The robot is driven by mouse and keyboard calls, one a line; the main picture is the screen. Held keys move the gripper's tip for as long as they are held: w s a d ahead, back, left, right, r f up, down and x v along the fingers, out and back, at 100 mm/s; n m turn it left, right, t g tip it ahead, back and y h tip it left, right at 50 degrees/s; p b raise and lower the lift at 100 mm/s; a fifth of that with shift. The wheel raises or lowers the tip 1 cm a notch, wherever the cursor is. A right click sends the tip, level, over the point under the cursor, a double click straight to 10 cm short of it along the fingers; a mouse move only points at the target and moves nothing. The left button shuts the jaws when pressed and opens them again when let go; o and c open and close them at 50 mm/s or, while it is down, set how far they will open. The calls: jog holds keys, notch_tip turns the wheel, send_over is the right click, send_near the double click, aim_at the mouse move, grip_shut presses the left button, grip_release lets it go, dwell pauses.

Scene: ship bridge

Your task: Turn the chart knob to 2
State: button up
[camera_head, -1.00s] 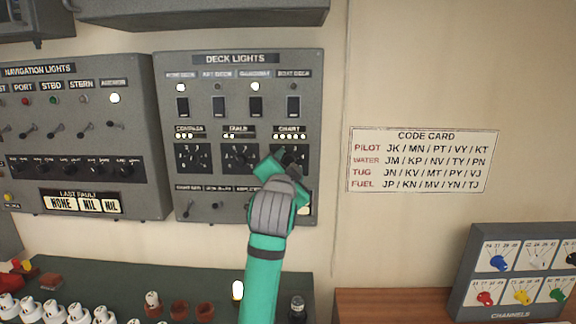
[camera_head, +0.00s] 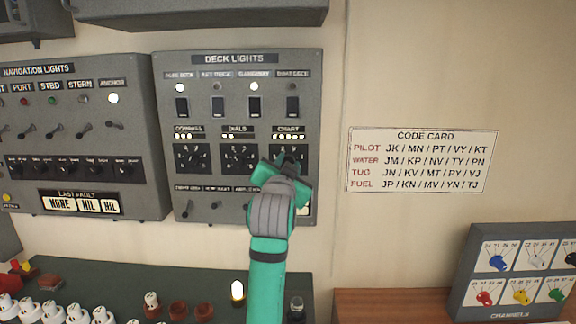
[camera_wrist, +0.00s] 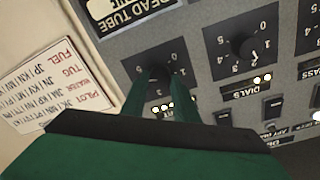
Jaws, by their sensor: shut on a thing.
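The chart knob (camera_wrist: 160,73) is the dark knob at the right end of the knob row on the deck lights panel (camera_head: 316,100). My gripper (camera_head: 285,160) reaches up to it from below and covers most of its dial. In the wrist view, the two green fingers (camera_wrist: 161,88) are shut on the knob, one on each side. The knob's pointer and part of its scale are hidden, so its exact setting cannot be told. A short row of lit lamps (camera_head: 285,136) shows under the chart label (camera_head: 289,129).
The dials knob (camera_wrist: 246,46) is beside the chart knob, and the compass knob (camera_head: 192,157) is farther left. Small toggles (camera_head: 214,205) sit below. The code card (camera_head: 423,160) is on the wall to the right.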

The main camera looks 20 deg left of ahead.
jog(key=n, duration=0.9)
jog(key=n+y, duration=0.1)
jog(key=n, duration=0.8)
jog(key=n+y, duration=0.1)
jog(key=n, duration=0.9)
jog(key=shift+f, duration=0.35)
jog(key=o, duration=1.1)
jog(key=shift+c, duration=0.2)
jog(key=shift+r, duration=0.1)
jog(key=shift+s, duration=0.1)
